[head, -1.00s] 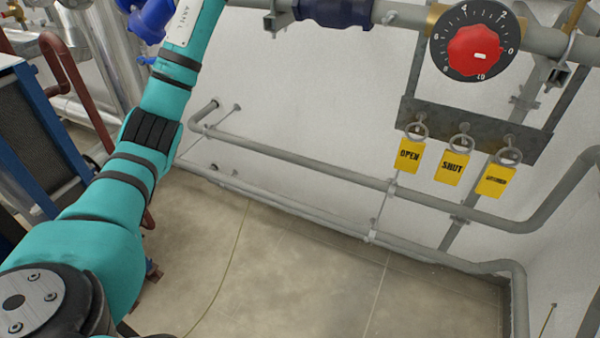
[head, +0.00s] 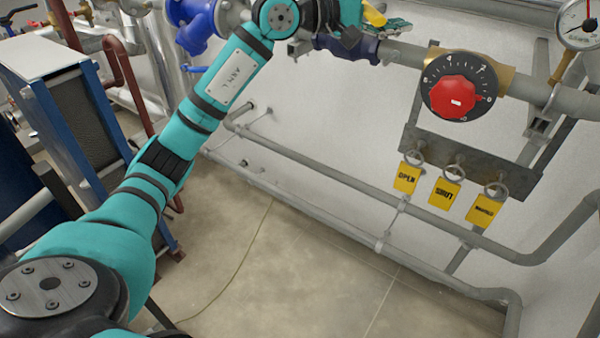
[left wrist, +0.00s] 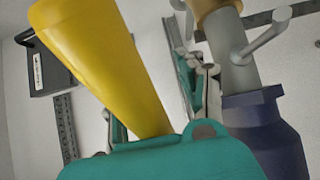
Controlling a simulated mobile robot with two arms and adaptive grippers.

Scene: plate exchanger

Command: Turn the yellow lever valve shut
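The yellow lever (head: 374,14) shows as a short piece at the top edge of the head view, beside my left gripper (head: 392,22). In the left wrist view the lever (left wrist: 100,65) is large and runs diagonally from upper left down to the teal palm. It partly covers one finger of my left gripper (left wrist: 158,105). The other finger stands apart from the lever to the right. The fingers look spread, and I cannot tell whether the lever lies between them. The valve body is not clearly visible. My right gripper is not in view.
A dark blue pipe fitting (head: 345,44) sits just below the gripper. A red dial knob (head: 457,98) and a pressure gauge (head: 580,25) are to the right. Yellow OPEN (head: 406,178) and SHUT (head: 444,193) tags hang below. A blue-framed unit (head: 75,100) stands left.

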